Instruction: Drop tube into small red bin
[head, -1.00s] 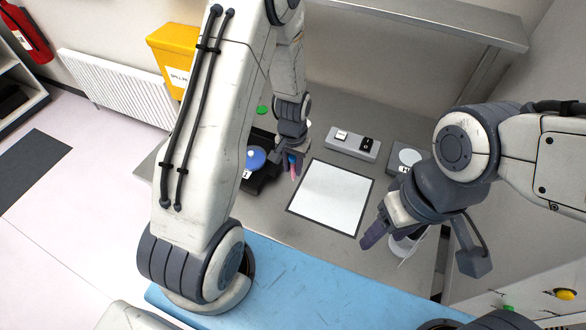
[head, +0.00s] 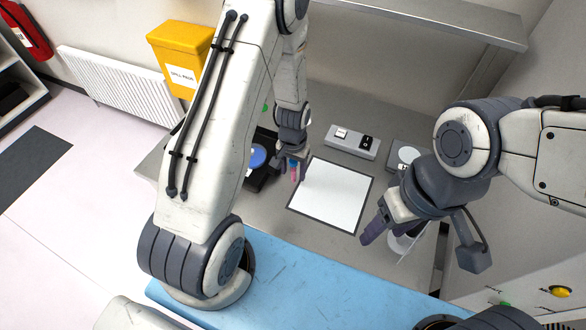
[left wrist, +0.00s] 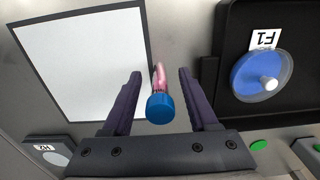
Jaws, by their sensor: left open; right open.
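The tube (left wrist: 160,78) has a clear pinkish body and a blue cap (left wrist: 160,108). In the left wrist view it is between the two fingers of my left gripper (left wrist: 160,72), cap end nearer the camera, with a gap on both sides. In the head view the tube's pink part (head: 296,173) shows just below my left gripper (head: 290,162), near the left edge of the white pad. My left gripper is open. My right gripper (head: 374,230) is open and empty, at the pad's lower right. I see no small red bin.
The white dark-edged pad (head: 332,192) lies flat on the grey bench. A black device with a blue disc (left wrist: 262,75) is beside the left gripper. A grey switch box (head: 352,142) stands behind the pad. A white container (head: 402,243) is partly hidden below the right gripper.

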